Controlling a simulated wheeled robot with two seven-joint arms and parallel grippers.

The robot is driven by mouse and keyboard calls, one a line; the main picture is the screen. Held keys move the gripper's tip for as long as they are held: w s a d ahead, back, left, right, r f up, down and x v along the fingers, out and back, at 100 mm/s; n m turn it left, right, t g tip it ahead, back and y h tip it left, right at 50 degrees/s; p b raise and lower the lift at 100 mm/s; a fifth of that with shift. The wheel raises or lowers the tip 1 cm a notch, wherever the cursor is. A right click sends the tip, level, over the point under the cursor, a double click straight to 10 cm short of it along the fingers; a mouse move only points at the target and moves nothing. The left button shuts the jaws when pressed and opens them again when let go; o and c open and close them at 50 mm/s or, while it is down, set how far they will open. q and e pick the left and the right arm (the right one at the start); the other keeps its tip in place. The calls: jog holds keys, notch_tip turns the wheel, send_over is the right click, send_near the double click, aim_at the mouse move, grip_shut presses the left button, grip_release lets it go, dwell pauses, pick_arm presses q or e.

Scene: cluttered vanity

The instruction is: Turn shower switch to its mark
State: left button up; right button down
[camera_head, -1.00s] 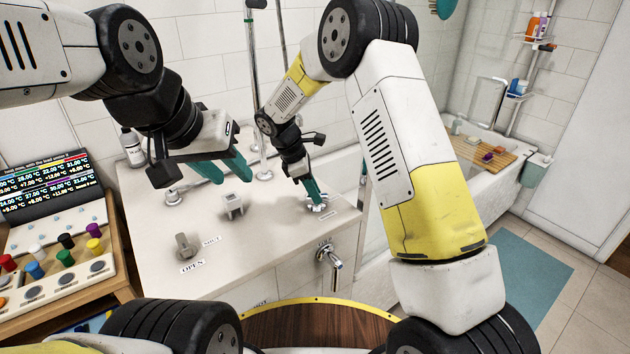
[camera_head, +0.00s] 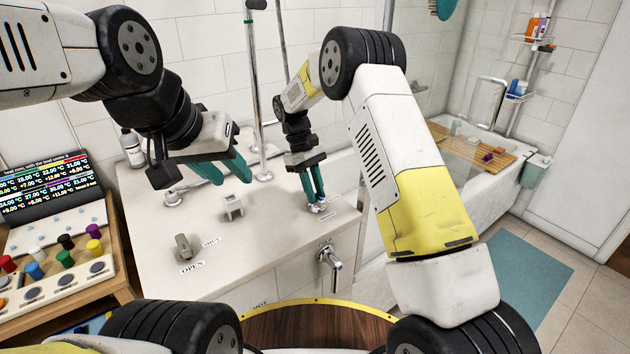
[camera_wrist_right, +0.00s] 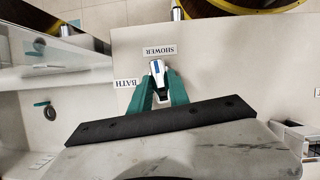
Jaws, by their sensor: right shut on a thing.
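The shower switch is a small chrome lever (camera_wrist_right: 157,72) on the pale counter, low between my right gripper's fingers in the head view (camera_head: 319,207). In the right wrist view its tip points up at the SHOWER label (camera_wrist_right: 159,51), a little left of its middle. The BATH label (camera_wrist_right: 126,83) lies to its left. My right gripper (camera_wrist_right: 159,88) has its teal fingers closed on both sides of the lever; it stands nearly upright in the head view (camera_head: 317,199). My left gripper (camera_head: 226,174) is open and empty above the counter's back left.
A grey square knob (camera_head: 233,206) and another knob (camera_head: 186,246) by the OPEN label (camera_head: 192,267) stand on the counter. A panel of coloured knobs (camera_head: 60,262) is at left, a bathtub (camera_head: 508,170) at right.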

jog(key=shift+m+y, duration=0.3)
jog(key=shift+m, duration=0.4)
jog(key=c, duration=1.2)
grip_release()
jog(key=shift+c, duration=0.2)
jog(key=shift+w+r, duration=0.1)
jog(key=v, duration=0.7)
jog(key=shift+w+r, duration=0.2)
jog(key=shift+r, duration=0.05)
